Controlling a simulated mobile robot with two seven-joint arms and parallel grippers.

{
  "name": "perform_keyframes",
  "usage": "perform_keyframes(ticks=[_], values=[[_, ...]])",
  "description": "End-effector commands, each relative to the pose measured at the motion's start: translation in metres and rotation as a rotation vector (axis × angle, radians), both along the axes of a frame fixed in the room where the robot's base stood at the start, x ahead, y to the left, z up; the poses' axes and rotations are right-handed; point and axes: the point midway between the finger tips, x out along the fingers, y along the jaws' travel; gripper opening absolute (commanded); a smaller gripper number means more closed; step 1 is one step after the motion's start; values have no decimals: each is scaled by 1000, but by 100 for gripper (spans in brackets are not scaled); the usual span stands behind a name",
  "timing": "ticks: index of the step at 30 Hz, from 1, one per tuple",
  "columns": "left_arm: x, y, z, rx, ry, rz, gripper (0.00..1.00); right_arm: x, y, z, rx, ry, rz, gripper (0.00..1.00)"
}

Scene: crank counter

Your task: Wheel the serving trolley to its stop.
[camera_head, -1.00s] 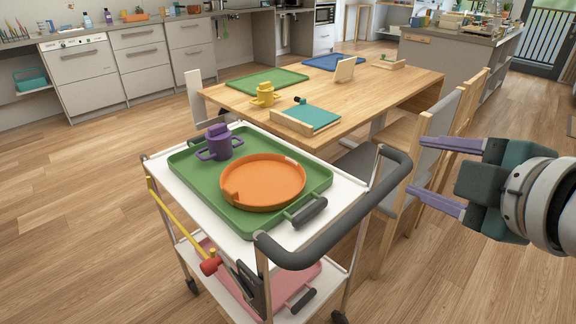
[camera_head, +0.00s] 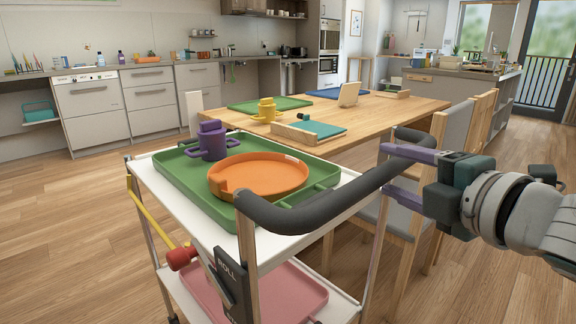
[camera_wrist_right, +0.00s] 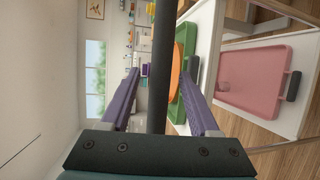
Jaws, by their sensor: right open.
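The serving trolley (camera_head: 185,207) has a white top shelf and stands in front of me at the centre-left. Its dark grey push handle (camera_head: 320,202) curves along the near right side. My right gripper (camera_head: 386,170) is open at the handle's right part. In the right wrist view the dark handle bar (camera_wrist_right: 162,70) runs between the two open purple fingers (camera_wrist_right: 160,72), with gaps visible on both sides. Contact cannot be told. A dark plate reading "ROLL" (camera_head: 230,280) and a red knob (camera_head: 181,258) on a yellow rod are at the trolley's near end. My left gripper is not in view.
The trolley carries a green tray (camera_head: 178,174) with an orange dish (camera_head: 258,177) and a purple cup (camera_head: 212,143), and a pink tray (camera_head: 285,290) below. A wooden table (camera_head: 385,117) and a grey chair (camera_head: 450,140) stand close beyond. Floor at the left is clear.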

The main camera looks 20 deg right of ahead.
Motion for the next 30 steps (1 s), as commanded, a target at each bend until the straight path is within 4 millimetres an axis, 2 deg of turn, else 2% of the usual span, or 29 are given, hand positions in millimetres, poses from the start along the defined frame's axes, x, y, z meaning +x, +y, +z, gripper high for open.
perform_keyframes(ticks=[3, 9, 21, 23, 30], values=[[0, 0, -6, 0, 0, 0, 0, 20, -1, -4, 0, -3, -2, 62], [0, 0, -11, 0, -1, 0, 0, 42, 0, -9, 1, -1, 0, 62], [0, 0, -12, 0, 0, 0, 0, 49, 0, -10, 1, 1, 0, 62], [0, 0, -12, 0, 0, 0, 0, 49, 0, -9, 1, 1, 0, 57], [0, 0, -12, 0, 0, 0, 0, 49, 0, -9, 1, 1, 0, 30]])
